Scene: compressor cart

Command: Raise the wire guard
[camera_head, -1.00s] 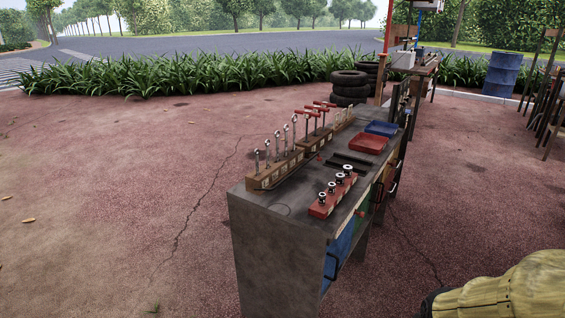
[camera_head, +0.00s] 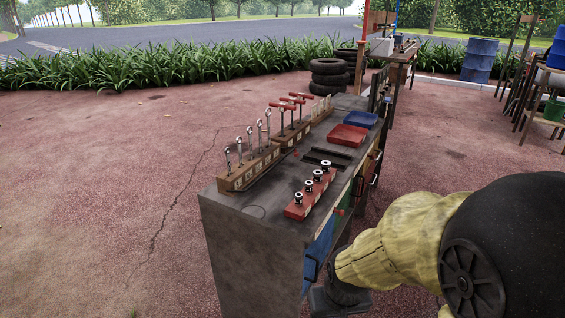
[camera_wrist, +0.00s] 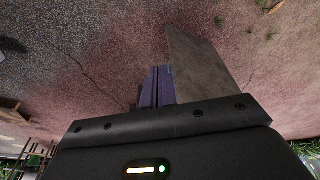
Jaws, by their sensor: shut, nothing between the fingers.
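No wire guard and no compressor cart can be made out in either current view. My gripper (camera_wrist: 158,88) shows in the wrist view as two narrow bluish fingers close together, shut and empty, beyond the dark hand body. In the head view my yellow and black arm reaches in from the right, and its dark end is low beside the near end of the workbench (camera_head: 245,262). The fingertips are not clear there. I cannot tell whether the hand touches the bench.
The bench carries a wooden socket rack (camera_head: 248,168), a red block with knobs (camera_head: 309,192), a red tray (camera_head: 347,135) and a blue tray (camera_head: 360,119). Tires (camera_head: 330,76) and a blue barrel (camera_head: 480,60) stand behind. The paving at left is open.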

